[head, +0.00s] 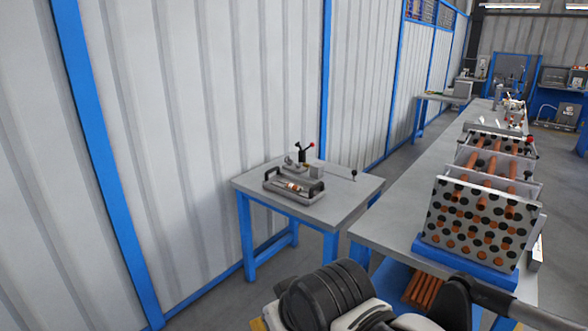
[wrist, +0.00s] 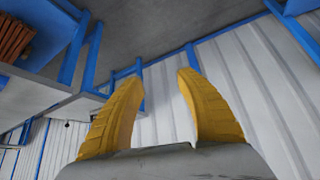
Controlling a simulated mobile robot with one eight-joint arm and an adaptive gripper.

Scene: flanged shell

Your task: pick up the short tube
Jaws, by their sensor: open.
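A small copper-coloured piece (head: 293,187), which looks like the short tube, lies in a grey tray-like fixture (head: 276,197) with black handles. The fixture rests on the small table (head: 340,186) by the wall. The piece is too small to make out in detail. In the wrist view my gripper (wrist: 158,80) shows two yellow fingers spread apart with nothing between them. The short tube does not show in the wrist view. The gripper's fingers are not clearly visible in the head view.
A long bench (head: 392,232) at right carries a perforated shell (head: 468,222) with copper tubes through it. A bundle of copper tubes (head: 422,290) lies below the bench; copper tubes (wrist: 14,40) also show in the wrist view. A small clamp device (head: 303,158) stands behind the fixture.

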